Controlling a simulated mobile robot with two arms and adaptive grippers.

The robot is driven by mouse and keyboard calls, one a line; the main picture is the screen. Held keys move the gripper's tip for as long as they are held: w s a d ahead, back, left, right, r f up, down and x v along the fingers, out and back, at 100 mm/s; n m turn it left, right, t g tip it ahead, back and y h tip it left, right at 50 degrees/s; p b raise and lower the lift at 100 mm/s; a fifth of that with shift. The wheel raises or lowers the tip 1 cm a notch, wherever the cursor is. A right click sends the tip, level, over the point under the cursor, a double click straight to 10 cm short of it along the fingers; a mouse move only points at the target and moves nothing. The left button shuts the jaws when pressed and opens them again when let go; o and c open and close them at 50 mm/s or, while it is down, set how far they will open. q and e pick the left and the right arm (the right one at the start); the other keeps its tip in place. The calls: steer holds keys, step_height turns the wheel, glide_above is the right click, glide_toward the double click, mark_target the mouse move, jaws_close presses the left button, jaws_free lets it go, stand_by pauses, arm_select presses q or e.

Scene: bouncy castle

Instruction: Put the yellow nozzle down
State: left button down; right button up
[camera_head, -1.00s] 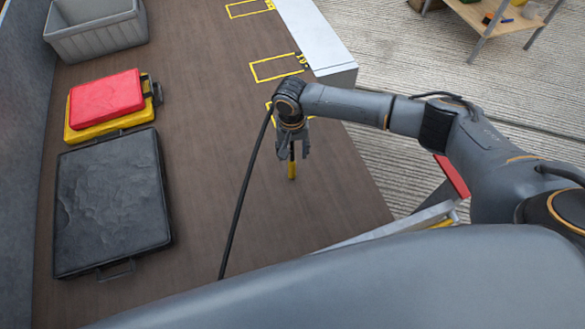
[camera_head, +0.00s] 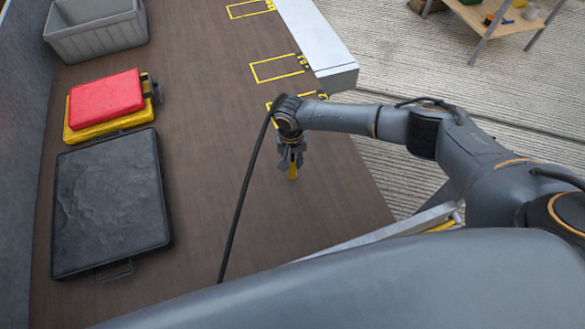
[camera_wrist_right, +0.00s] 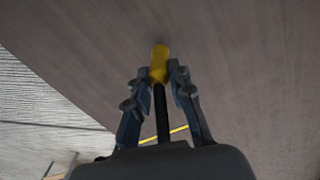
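The yellow nozzle (camera_head: 292,172) is near the middle of the head view, over the brown deck, with its tip pointing down. My right gripper (camera_head: 291,164) is around it from above, its fingers close in on both sides. In the right wrist view the nozzle (camera_wrist_right: 159,62) sits between the two fingertips (camera_wrist_right: 159,74), with a black stem running back toward the palm. The fingers appear shut on it. I cannot tell whether its tip touches the deck. My left gripper is not in view.
A black hose (camera_head: 236,220) runs from the right wrist down across the deck (camera_head: 215,130). A black case (camera_head: 110,205), a red case (camera_head: 105,97) on a yellow one (camera_head: 80,132), and a grey crate (camera_head: 98,42) stand left. Yellow outlined rectangles (camera_head: 276,78) mark the deck's right side.

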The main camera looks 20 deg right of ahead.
jaws_close()
steer(key=shift+r, duration=0.1)
